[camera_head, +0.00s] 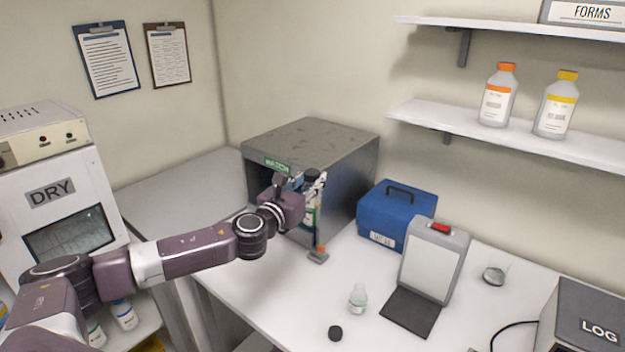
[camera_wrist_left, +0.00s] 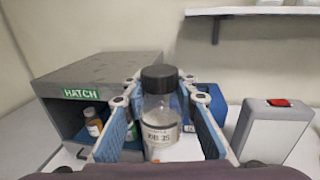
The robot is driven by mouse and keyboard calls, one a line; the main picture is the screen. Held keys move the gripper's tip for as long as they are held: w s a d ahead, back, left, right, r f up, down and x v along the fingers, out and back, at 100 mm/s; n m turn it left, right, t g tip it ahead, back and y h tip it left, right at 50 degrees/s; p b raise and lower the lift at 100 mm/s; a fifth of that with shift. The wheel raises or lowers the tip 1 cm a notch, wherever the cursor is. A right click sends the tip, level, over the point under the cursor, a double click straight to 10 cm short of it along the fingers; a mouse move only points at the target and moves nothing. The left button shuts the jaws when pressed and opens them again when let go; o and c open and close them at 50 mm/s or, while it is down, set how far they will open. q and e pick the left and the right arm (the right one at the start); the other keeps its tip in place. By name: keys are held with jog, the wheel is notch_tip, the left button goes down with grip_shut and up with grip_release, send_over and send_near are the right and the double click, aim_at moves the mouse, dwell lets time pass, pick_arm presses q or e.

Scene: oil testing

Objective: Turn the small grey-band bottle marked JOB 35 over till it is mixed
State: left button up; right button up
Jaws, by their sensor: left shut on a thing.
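The small bottle marked JOB 35 (camera_wrist_left: 160,132) is clear, with a black cap and a pale label, and stands upright in the left wrist view. My left gripper (camera_wrist_left: 160,125) is shut on it, with a blue-padded finger on each side. In the head view, my left gripper (camera_head: 314,190) is in front of the grey HATCH box (camera_head: 330,142), above the table. The bottle is mostly hidden there by the gripper. The liquid inside is too small to judge. My right gripper is not in view.
The hatch's open front shows an amber bottle (camera_wrist_left: 93,122) inside. A blue case (camera_head: 397,213) and a grey stand with a white panel (camera_head: 432,262) are to the right. A small clear bottle (camera_head: 358,299) and a loose black cap (camera_head: 335,333) are near the front. The front-left tabletop is clear.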

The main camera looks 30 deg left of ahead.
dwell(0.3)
pick_arm(q)
jog(key=m, duration=0.5)
jog(key=shift+r, duration=0.1)
jog(key=shift+m, duration=0.9)
jog(key=m, duration=0.3)
jog(key=shift+m, duration=0.4)
jog(key=m, duration=0.3)
jog(key=shift+m, duration=1)
jog(key=m, duration=0.5)
